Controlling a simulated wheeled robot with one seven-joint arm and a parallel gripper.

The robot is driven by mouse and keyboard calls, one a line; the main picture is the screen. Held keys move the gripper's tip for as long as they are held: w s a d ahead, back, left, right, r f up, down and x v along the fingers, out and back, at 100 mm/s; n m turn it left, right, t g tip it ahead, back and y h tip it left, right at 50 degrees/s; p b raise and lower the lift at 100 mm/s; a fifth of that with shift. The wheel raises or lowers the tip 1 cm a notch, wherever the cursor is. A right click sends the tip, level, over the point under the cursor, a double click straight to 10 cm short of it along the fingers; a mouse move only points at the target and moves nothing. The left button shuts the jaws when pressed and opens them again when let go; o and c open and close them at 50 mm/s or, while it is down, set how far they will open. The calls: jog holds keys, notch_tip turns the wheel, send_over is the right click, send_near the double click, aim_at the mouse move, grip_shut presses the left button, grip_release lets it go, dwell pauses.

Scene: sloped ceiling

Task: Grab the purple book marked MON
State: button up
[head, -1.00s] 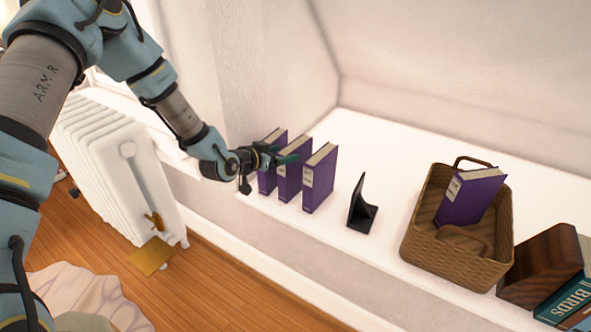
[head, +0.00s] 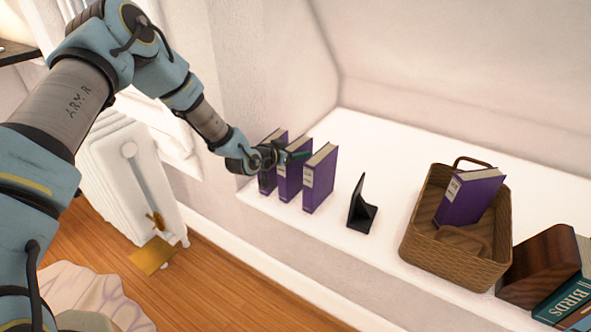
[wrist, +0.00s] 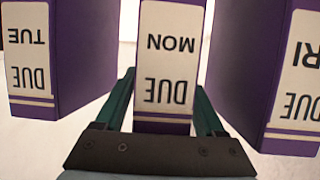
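The purple book marked MON (wrist: 167,60) stands upright in the middle of the wrist view, its white spine label upside down there. My gripper (wrist: 165,88) is open, with one green finger on each side of this book. A narrow gap shows beside the fingers, so they do not look closed on it. In the head view my gripper (head: 297,157) reaches the middle book of the row (head: 288,187) from the left, covering part of it.
A purple TUE book (wrist: 75,60) and a book whose label ends in RI (wrist: 245,60) stand close on either side. A black bookend (head: 361,208), wicker basket (head: 460,262) holding a purple book (head: 470,197), wooden block (head: 540,265) and BIRDS book (head: 568,297) are further right on the white ledge (head: 400,155).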

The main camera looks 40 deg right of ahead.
grip_shut()
dwell(0.3)
jog(key=shift+r, duration=0.1)
dwell(0.7)
